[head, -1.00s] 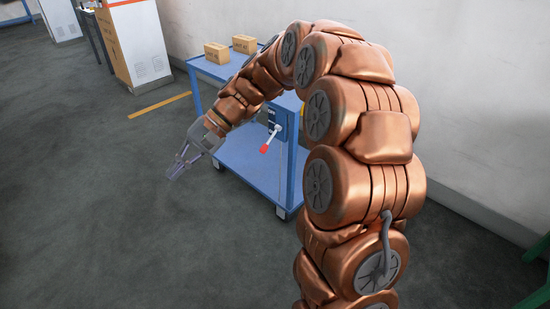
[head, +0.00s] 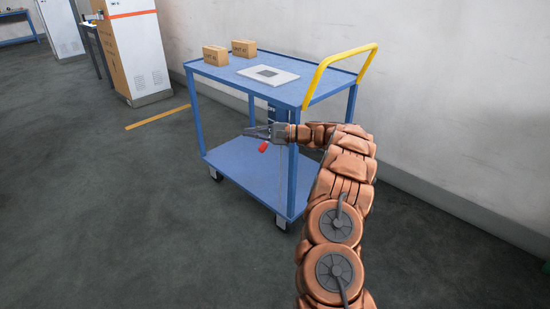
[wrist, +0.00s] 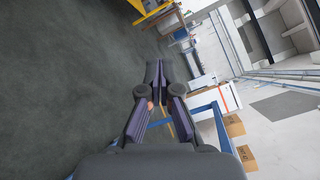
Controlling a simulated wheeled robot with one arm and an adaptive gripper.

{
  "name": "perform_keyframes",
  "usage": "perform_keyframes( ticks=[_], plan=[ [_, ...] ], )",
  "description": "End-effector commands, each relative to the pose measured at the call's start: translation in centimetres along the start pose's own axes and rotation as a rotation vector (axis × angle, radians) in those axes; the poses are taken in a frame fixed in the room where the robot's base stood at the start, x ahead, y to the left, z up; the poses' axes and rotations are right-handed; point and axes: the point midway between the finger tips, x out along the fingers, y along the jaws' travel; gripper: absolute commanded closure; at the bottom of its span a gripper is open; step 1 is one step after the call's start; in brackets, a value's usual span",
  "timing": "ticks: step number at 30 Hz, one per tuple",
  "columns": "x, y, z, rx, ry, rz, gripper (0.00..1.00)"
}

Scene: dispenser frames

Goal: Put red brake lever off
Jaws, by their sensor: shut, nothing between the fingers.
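The red brake lever (head: 263,147) shows as a red grip below my gripper in the head view. Its lighter arm and pivot are mostly hidden behind my gripper. The lever belongs to a dark blue box (head: 273,113) under the top of a blue cart (head: 225,75). My gripper (head: 246,132) points left, close above the red grip, and looks shut and empty. In the wrist view its fingertips (wrist: 156,68) come together. A small reddish patch lies beside the fingers there; I cannot tell whether it is the lever or whether anything touches.
Two cardboard boxes (head: 215,55) (head: 244,47) and a flat grey panel (head: 268,74) lie on the cart top. A yellow handle (head: 343,57) rises at its right end. A white cabinet (head: 140,55) stands back left. The floor in front is clear.

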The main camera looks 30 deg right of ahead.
Motion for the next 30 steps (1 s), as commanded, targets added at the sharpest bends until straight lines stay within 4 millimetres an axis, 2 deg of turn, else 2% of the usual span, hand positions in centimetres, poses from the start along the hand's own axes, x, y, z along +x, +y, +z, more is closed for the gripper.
perform_keyframes(
  ticks=[1,6,10,15,21,30],
  plan=[
    [-1.8,1.5,-2.5,0.000,0.027,-0.032,1.00],
    [-7.5,4.2,-8.2,-0.017,0.103,-0.129,1.00],
    [-12.1,6.6,-11.8,-0.036,0.161,-0.194,1.00],
    [-16.8,9.2,-14.6,-0.066,0.214,-0.249,1.00],
    [-19.6,10.6,-15.8,-0.089,0.245,-0.277,1.00],
    [-20.0,10.6,-15.9,-0.092,0.249,-0.282,1.00]
  ],
)
